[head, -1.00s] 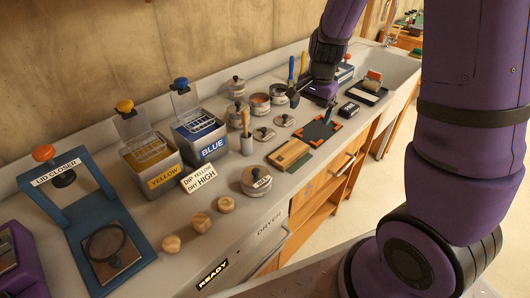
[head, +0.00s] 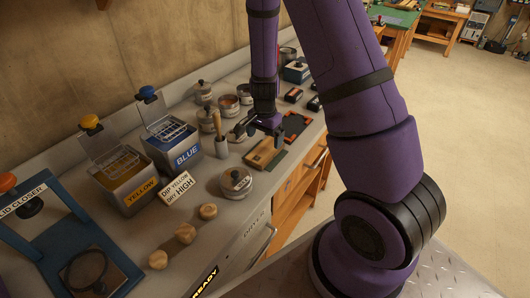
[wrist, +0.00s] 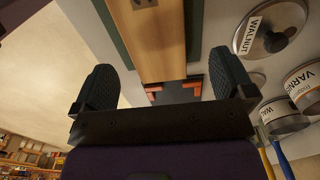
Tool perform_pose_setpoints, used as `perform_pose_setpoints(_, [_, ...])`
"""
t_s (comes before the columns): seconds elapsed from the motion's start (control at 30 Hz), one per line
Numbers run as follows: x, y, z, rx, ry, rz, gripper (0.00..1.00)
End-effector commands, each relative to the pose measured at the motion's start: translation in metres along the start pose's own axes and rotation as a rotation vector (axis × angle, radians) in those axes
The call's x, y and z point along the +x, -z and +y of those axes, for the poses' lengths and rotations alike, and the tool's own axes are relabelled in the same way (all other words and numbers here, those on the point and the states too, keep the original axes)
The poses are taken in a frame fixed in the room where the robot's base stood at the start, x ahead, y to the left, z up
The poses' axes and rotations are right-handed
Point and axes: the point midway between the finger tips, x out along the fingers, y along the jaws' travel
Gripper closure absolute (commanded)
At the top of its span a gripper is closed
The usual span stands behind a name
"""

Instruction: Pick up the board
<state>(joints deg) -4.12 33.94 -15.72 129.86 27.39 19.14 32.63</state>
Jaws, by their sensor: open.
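The board (head: 261,154) is a flat light-brown wooden piece lying on the counter, with a dark green strip beside it. My gripper (head: 259,133) is above the board's far end, fingers pointing down. In the wrist view my gripper (wrist: 164,85) is open, with a finger on each side of the board and visible gaps. I cannot tell how high the fingertips are above it.
A dark mat with orange corners (head: 294,124) lies beyond the board. A walnut tin (wrist: 270,27) and a varnish tin (wrist: 306,88) stand close by. A round tin (head: 235,183), wooden knobs (head: 186,233) and the blue dip tank (head: 172,150) are nearer. The counter edge is close on the right.

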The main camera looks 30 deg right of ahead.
Motion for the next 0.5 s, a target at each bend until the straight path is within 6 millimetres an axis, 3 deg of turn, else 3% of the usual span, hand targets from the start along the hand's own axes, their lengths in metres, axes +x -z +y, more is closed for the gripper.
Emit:
perform_pose_setpoints(0.23, [0.035, 0.001, 0.006, 0.001, -0.004, -0.003, 0.00])
perform_pose_setpoints(0.5, [0.047, 0.001, 0.005, 0.000, -0.001, -0.001, 0.00])
